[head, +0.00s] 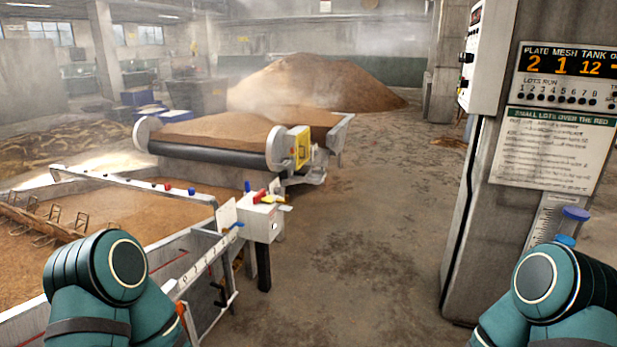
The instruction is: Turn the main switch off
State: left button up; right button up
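I cannot tell for certain which part is the main switch. A white control box (261,220) stands on a dark post beside the grain bed, with a red lever (259,196) and yellow parts on top. A grey panel (482,58) with dark knobs (466,57) is on the pillar at upper right, seen edge-on. Switch positions are too small to read. Rounded teal parts of my two arms show at the lower left and lower right. Both grippers are out of the picture, and neither arm visibly touches the box or the panel.
A railed grain bed (130,225) fills the left. A machine with a yellow panel (300,148) stands behind the box. The pillar (470,220) with a display board (566,75) and paper notice (550,150) blocks the right. Open concrete floor (370,220) lies between.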

aim_at(258, 198)
jog(key=i+l, duration=0.15)
jog(key=i, duration=2.8)
jog(key=i+u, duration=0.2)
jog(key=i, duration=0.45)
